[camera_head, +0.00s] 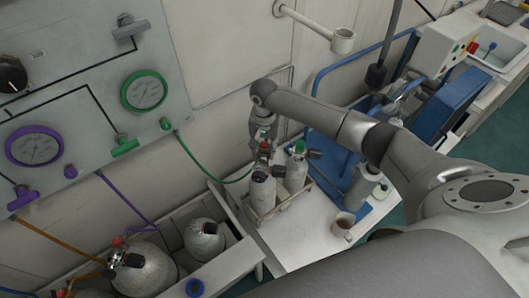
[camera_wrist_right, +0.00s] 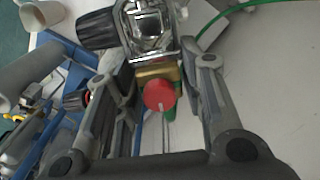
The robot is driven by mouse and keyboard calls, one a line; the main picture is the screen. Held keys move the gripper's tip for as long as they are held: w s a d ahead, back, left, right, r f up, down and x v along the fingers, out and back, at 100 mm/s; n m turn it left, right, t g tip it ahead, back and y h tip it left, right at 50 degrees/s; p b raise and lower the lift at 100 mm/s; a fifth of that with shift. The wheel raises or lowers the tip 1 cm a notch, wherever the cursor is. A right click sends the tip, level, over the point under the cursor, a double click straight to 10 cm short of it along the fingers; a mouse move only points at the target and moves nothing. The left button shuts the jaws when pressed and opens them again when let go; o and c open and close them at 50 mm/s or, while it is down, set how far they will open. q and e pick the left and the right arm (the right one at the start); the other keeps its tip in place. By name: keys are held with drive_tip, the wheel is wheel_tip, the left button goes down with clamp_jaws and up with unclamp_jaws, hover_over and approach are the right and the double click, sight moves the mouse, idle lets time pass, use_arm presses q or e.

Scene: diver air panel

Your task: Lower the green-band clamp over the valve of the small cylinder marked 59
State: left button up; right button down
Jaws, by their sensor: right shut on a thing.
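My right gripper (camera_head: 263,140) points down and is shut on the clamp (camera_head: 264,157), just above the valve end of a small grey cylinder (camera_head: 262,193). In the right wrist view the clamp shows as a chrome yoke (camera_wrist_right: 150,28) with a black knob (camera_wrist_right: 97,28), a brass part, a red knob (camera_wrist_right: 159,95) and a bit of green between the fingers (camera_wrist_right: 155,90). The gripper hides much of the valve, so I cannot tell whether clamp and valve touch. A second small cylinder (camera_head: 296,174) stands beside it, with green and black at its top. No number is legible on either cylinder.
The small cylinders stand in a shallow holder (camera_head: 282,207) on a white bench. A green hose (camera_head: 205,168) runs from the wall panel (camera_head: 75,75) towards the clamp. A mug (camera_head: 342,225) stands at the bench's front. Larger cylinders (camera_head: 143,272) lie in a bin at lower left.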

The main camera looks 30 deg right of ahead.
drive_tip(key=shift+w+d+r, duration=0.1)
drive_tip(key=shift+r, duration=0.15)
use_arm(q)
drive_tip(key=shift+f, duration=0.6)
drive_tip(key=shift+r, duration=0.2)
drive_tip(key=shift+r+p, duration=0.4)
use_arm(e)
drive_tip(key=shift+f, duration=0.4)
drive_tip(key=shift+f, duration=0.35)
